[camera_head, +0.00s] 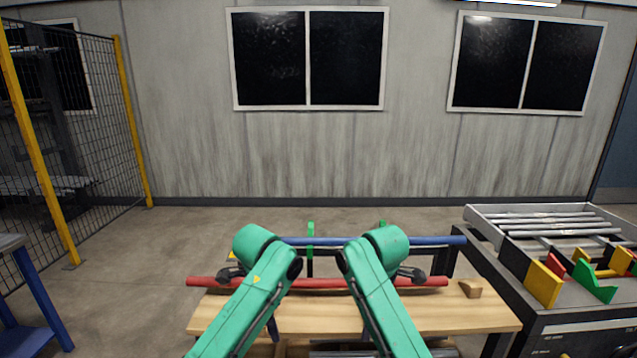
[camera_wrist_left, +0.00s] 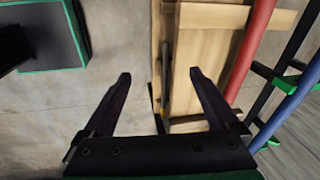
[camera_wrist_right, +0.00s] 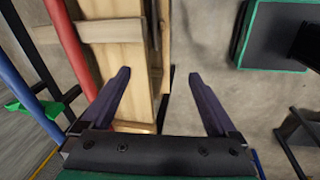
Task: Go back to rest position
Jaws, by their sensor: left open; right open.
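My two green arms rise from the bottom of the head view and bend in front of a wooden table. My left gripper (camera_wrist_left: 160,74) is open, with nothing between its dark fingers. My right gripper (camera_wrist_right: 160,73) is also open and empty. In the right wrist view the tabletop (camera_wrist_right: 117,50) lies left of centre, and floor shows between and beyond the fingers. In the head view the arms largely hide both grippers.
A red bar (camera_head: 320,283) and a blue bar (camera_head: 437,241) run across the table area (camera_head: 310,318). A small wooden block (camera_head: 470,288) sits at right. A bench (camera_head: 575,315) with coloured pieces stands right; a yellow-posted fence (camera_head: 133,120) stands left. Open floor lies behind.

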